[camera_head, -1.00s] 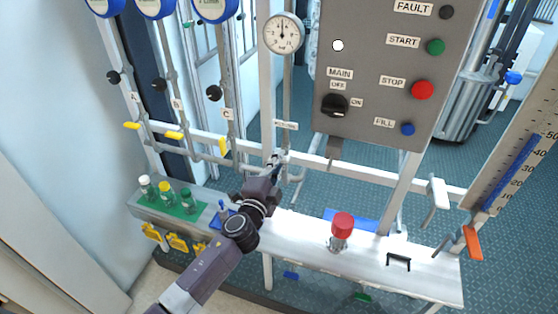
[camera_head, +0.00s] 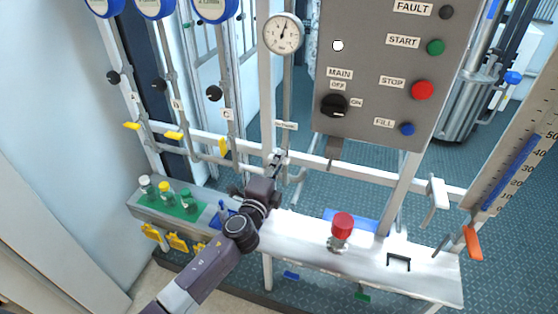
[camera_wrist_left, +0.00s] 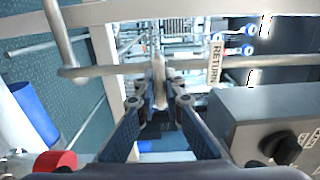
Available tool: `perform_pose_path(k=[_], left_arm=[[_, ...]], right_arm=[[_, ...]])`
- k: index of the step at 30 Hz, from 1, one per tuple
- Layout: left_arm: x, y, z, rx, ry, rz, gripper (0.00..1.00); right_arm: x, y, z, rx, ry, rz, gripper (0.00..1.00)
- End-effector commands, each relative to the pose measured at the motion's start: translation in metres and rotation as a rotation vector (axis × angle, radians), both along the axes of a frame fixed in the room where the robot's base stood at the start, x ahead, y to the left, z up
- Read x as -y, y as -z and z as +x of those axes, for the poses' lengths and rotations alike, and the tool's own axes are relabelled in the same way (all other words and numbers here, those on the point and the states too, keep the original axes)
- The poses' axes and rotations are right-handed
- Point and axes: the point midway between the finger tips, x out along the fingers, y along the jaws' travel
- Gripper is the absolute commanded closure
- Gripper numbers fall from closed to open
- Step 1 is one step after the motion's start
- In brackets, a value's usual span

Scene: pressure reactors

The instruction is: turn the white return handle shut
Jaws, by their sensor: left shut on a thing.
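The white return handle (camera_wrist_left: 159,80) shows in the left wrist view as a pale lever on its pipe, between the two fingers of my left gripper (camera_wrist_left: 159,102). The fingers are shut on it. The RETURN label (camera_wrist_left: 215,63) is on the pipe beside it. In the head view my left gripper (camera_head: 279,158) is at the horizontal white rail, just below the small label (camera_head: 286,126). The gripper hides most of the handle there. My right gripper is not in view.
A grey control panel (camera_head: 375,75) hangs close to the right of my left gripper. A pressure gauge (camera_head: 284,34) is above it. Below, a white ledge (camera_head: 300,231) carries a red knob (camera_head: 342,225).

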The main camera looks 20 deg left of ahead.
Motion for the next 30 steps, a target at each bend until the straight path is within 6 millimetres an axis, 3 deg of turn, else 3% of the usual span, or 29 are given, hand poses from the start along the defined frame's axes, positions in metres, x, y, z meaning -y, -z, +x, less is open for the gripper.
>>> perform_pose_path(k=[3, 4, 8, 19, 23, 30], left_arm=[[0.0, 0.003, -0.001, -0.004, 0.0, 0.004, 1.0], [0.0, 0.003, -0.001, -0.004, 0.0, 0.004, 0.88], [0.0, 0.002, -0.001, -0.003, 0.0, 0.003, 0.74], [0.0, 0.002, -0.005, -0.002, 0.0, 0.001, 0.73], [0.0, 0.002, -0.022, -0.003, 0.002, 0.001, 0.73], [-0.002, 0.003, -0.072, -0.005, 0.0, 0.001, 0.73]], right_arm=[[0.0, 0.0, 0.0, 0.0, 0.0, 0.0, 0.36], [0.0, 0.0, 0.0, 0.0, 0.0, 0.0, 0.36], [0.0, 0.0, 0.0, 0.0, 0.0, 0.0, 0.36], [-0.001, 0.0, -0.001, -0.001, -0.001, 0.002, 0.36], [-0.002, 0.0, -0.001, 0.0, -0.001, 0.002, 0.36], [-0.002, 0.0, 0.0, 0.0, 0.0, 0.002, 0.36]])
